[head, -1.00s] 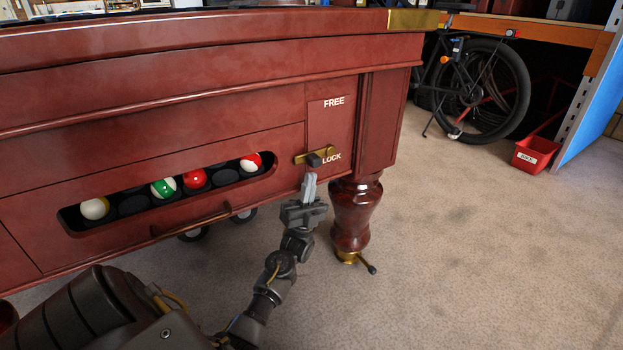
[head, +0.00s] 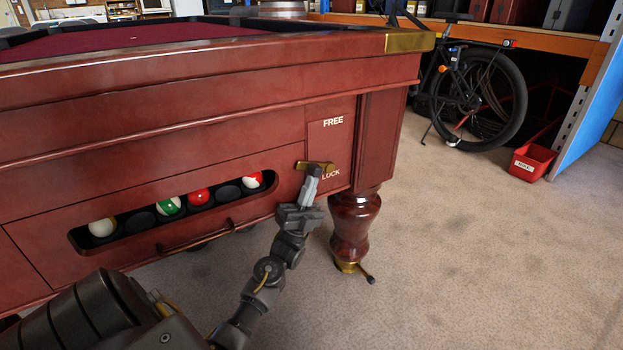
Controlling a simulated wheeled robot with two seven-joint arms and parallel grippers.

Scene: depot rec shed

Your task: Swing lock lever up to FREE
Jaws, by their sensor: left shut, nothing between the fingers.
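The lock lever (head: 305,165) is a short brass bar on the right end of the dark red pool table's front. It lies roughly level, just above the word LOCK and well below the word FREE (head: 333,123) on the panel (head: 338,145). My left gripper (head: 315,173) comes up from below with its fingers closed together and empty. Its fingertips overlap the underside of the lever in this view; I cannot tell whether they touch. They hide the lever's dark knob and part of the LOCK lettering. My right gripper is out of view.
Left of the lever, a ball tray opening (head: 75,240) holds several balls, with a rail (head: 195,242) below it. A turned table leg (head: 353,225) stands right of my gripper. A bicycle (head: 480,95) and red bin (head: 531,162) are farther right. The carpet between is clear.

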